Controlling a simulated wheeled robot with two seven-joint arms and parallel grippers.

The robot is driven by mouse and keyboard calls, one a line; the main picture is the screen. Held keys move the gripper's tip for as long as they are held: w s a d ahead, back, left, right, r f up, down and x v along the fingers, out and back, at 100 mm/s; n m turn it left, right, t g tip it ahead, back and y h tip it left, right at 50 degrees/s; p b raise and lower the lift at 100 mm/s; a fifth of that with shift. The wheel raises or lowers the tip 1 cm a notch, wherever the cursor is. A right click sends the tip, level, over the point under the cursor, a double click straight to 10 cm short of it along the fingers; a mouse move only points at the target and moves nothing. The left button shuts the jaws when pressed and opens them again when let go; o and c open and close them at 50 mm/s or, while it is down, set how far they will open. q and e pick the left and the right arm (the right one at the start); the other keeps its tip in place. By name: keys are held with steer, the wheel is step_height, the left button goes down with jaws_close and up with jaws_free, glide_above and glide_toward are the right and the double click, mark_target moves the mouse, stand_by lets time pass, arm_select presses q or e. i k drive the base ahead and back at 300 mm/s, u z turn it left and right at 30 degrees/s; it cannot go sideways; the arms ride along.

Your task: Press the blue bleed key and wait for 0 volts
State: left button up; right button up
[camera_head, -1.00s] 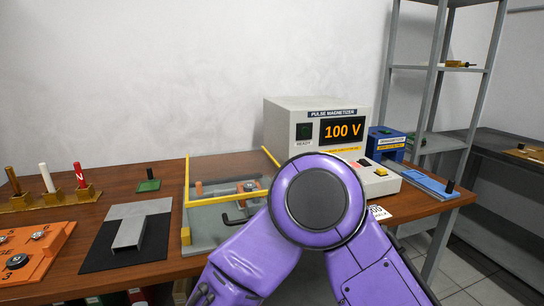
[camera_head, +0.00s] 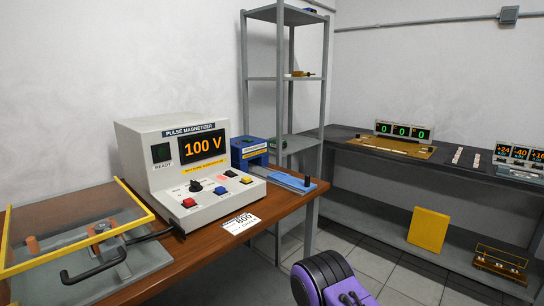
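The pulse magnetizer (camera_head: 140,150) is a pale box on the wooden table, left of the picture's middle. Its display (camera_head: 203,147) reads 100 V in orange. The blue bleed key (camera_head: 220,182) appears on its sloped front panel, between a red key (camera_head: 189,202) on the left and a yellow key (camera_head: 247,180) on the right. Nothing of mine touches or covers the key. Only a purple and black part of my arm shows at the bottom edge, right of the table. Neither gripper's fingertips are in view.
A yellow-framed fixture (camera_head: 150,214) stands left of the magnetizer. A blue box (camera_head: 250,152) and a blue flat fixture (camera_head: 285,178) are to its right. A grey shelf rack (camera_head: 246,90) stands behind. A dark bench (camera_head: 460,165) with displays runs along the right.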

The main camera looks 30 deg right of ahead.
mark_target(219, 189)
steer(key=z, duration=1.05)
steer(key=k, duration=0.75)
steer(key=u, duration=0.7)
steer(key=i, duration=0.95)
